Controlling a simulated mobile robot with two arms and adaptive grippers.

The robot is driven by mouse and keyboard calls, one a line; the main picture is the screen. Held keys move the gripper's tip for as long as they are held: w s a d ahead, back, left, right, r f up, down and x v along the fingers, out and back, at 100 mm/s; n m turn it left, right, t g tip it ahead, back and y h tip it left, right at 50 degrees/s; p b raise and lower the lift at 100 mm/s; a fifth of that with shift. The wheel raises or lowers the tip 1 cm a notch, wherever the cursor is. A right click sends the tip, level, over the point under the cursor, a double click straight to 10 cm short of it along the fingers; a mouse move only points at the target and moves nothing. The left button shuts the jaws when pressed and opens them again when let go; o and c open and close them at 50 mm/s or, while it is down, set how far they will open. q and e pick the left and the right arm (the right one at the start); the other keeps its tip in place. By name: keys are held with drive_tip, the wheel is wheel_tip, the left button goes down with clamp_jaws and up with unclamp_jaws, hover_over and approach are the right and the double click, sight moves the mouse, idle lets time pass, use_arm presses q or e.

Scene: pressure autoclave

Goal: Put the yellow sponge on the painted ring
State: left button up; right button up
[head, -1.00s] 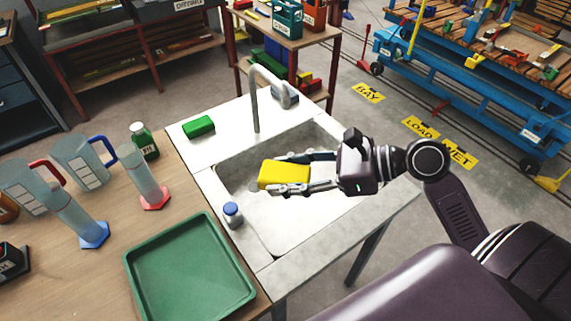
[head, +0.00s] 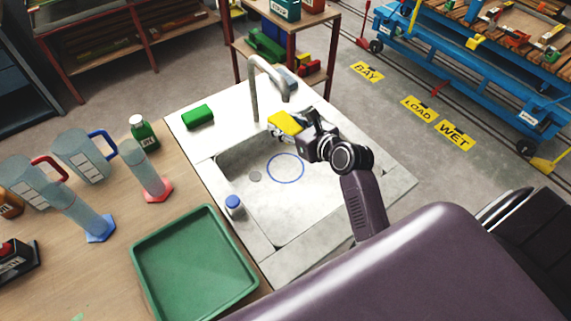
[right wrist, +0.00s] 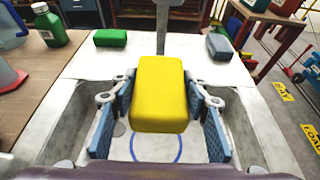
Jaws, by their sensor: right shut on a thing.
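The yellow sponge (head: 285,123) is in my right gripper (head: 290,128), above the back part of the sink. In the right wrist view the sponge (right wrist: 159,95) sits between the two finger pads of the right gripper (right wrist: 160,112). The painted ring (head: 286,168) is a thin blue circle on the sink floor, in front of and below the sponge. In the right wrist view the near part of the ring (right wrist: 178,150) shows; the sponge hides some of it. My left gripper is not in view.
The sink (head: 262,215) has a tall faucet (head: 254,95) at its back edge. A green tray (head: 150,290), jugs and cylinders stand on the bench at left.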

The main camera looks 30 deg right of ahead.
drive_tip(key=b, duration=0.2)
hover_over(286, 168)
wheel_tip(286, 168, down, 13)
drive_tip(key=shift+r, duration=0.1)
wheel_tip(286, 168, down, 5)
drive_tip(key=shift+r+b, duration=0.15)
drive_tip(key=shift+b, duration=0.65)
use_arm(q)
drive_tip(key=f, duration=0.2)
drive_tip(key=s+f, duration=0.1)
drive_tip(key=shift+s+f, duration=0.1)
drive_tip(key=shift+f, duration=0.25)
